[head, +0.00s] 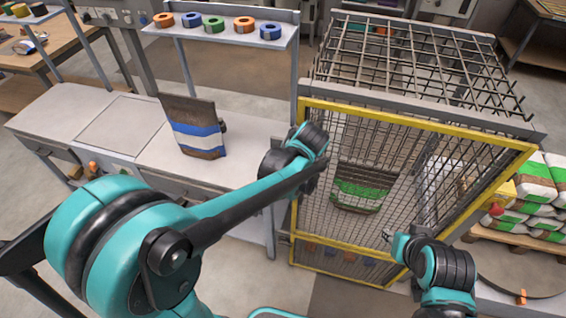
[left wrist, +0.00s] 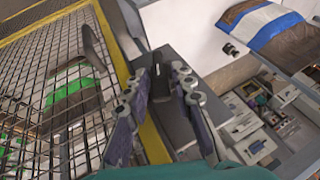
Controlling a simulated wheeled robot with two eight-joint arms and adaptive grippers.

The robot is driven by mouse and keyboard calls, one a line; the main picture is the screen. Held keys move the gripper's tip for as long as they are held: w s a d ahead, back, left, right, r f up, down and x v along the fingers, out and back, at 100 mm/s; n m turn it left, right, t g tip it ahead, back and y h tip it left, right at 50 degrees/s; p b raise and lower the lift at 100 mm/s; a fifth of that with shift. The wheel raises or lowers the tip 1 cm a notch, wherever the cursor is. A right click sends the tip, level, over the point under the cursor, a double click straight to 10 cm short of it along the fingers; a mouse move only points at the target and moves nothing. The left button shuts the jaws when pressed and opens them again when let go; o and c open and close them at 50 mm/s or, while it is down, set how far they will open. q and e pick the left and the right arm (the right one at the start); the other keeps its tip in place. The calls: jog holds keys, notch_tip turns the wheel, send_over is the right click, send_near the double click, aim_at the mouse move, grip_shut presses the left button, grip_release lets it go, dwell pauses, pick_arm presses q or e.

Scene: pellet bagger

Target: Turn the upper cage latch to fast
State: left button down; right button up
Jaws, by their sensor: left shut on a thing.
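The cage door (head: 400,165) is a wire-mesh panel in a yellow frame and stands closed against the cage. My left gripper (left wrist: 162,78) is at the cage's left post, near the upper part of the door. In the left wrist view its two fingers are on either side of the dark upper latch handle (left wrist: 160,88), shut on it. In the head view my own arm hides the latch, so its angle to the frame is unclear. My right gripper (head: 389,238) is in front of the door's lower right part, clear of the latch; its finger opening is too small to judge.
A brown, white and blue bag (head: 197,128) stands on the bench left of the cage. A green-banded bag (head: 360,188) is behind the mesh. Stacked bags (head: 540,185) lie on a pallet at the right. A shelf with tape rolls (head: 225,33) is behind the bench.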

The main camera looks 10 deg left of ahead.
pick_arm(q)
jog(key=shift+d+f+m+t+y+b, duration=0.35)
jog(key=shift+f+m+t+y+b, duration=0.2)
jog(key=shift+y+b, duration=1.45)
jog(key=shift+d+f+m+t+y+b, duration=0.3)
jog(key=shift+d+f+m+y+b, duration=0.25)
jog(key=shift+y+b, duration=1.35)
jog(key=shift+d+f+m+t+y+b, duration=0.2)
jog(key=shift+f+m+t+y+b, duration=0.4)
jog(key=shift+y+b, duration=1.4)
jog(key=shift+r+y+p, duration=0.2)
jog(key=shift+y+p, duration=0.35)
jog(key=shift+y, duration=0.05)
